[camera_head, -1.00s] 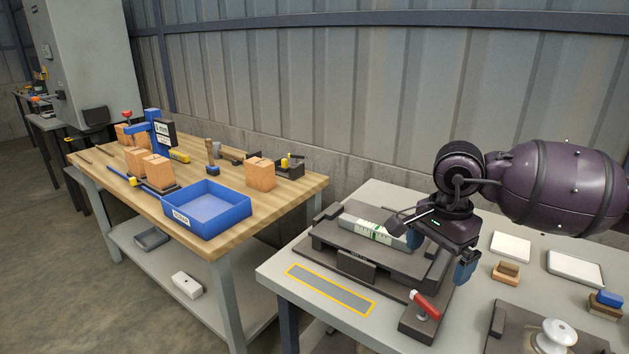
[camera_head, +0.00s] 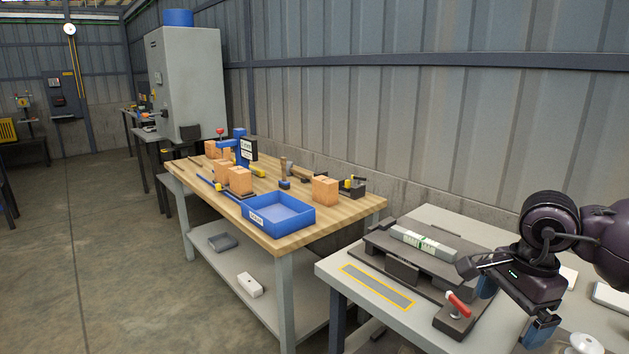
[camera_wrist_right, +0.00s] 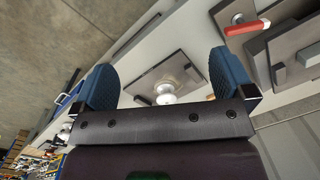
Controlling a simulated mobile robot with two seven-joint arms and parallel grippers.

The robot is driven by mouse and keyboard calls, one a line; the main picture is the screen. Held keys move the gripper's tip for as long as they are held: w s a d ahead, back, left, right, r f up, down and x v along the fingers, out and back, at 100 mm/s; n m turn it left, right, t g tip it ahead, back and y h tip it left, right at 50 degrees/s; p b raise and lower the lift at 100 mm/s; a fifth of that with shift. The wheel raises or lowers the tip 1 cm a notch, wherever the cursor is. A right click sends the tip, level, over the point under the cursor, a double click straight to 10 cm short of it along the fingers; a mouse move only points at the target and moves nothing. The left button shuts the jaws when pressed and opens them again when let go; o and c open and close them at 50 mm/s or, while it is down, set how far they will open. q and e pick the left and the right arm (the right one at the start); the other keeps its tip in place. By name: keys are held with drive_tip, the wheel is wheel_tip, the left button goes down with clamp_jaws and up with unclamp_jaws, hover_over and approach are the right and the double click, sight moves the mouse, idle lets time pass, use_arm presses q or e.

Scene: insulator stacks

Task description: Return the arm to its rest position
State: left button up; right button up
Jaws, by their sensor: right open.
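My right arm comes in from the right in the head view. Its gripper (camera_head: 513,309) is open, with blue fingertips set apart, above the grey bench to the right of the dark fixture (camera_head: 404,268). A pale block with a green-marked label (camera_head: 424,243) lies in the fixture, apart from the gripper. In the right wrist view the open gripper (camera_wrist_right: 161,80) has nothing between its fingers. A white insulator (camera_wrist_right: 165,93) on a dark plate shows beyond them. My left gripper is not in view.
A red-handled clamp (camera_head: 457,306) stands at the fixture's front right. A yellow-bordered grey strip (camera_head: 377,286) lies in front of the fixture. The wooden bench (camera_head: 290,232) at left carries a blue tray (camera_head: 282,215) and orange blocks (camera_head: 325,189). The floor at left is open.

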drive_tip(key=w+a+r+m+t+y, duration=0.2)
drive_tip(key=a+r+m+y, duration=0.3)
drive_tip(key=a+m+y, duration=0.3)
drive_tip(key=w+a+r+m+t+y, duration=0.2)
drive_tip(key=a+r+m+y, duration=0.3)
drive_tip(key=a+y, duration=0.4)
drive_tip(key=d+f+m+t+h, duration=0.35)
drive_tip(key=f+m, duration=0.45)
drive_tip(key=m, duration=0.3)
drive_tip(key=s+d+f+m+t+h, duration=0.1)
drive_tip(key=d+f+m+t+h, duration=0.1)
drive_tip(key=f+m+t+h, duration=0.65)
drive_tip(key=d+f+m+h, duration=0.1)
drive_tip(key=d+f+m, duration=0.35)
drive_tip(key=m, duration=0.95)
use_arm(q)
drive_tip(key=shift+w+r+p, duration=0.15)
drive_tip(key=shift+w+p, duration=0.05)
drive_tip(key=shift+p, duration=0.2)
use_arm(e)
drive_tip(key=s+d+f+m+g+h, duration=0.1)
drive_tip(key=s+f+m, duration=0.3)
drive_tip(key=s+f, duration=0.6)
drive_tip(key=s+d+f+m+g+h, duration=0.2)
drive_tip(key=s+f+m+g+h, duration=0.1)
drive_tip(key=s+f, duration=0.7)
drive_tip(key=s+m+g, duration=0.1)
drive_tip(key=s, duration=0.2)
drive_tip(key=shift+s+f+h, duration=0.15)
drive_tip(key=shift+f+h, duration=0.15)
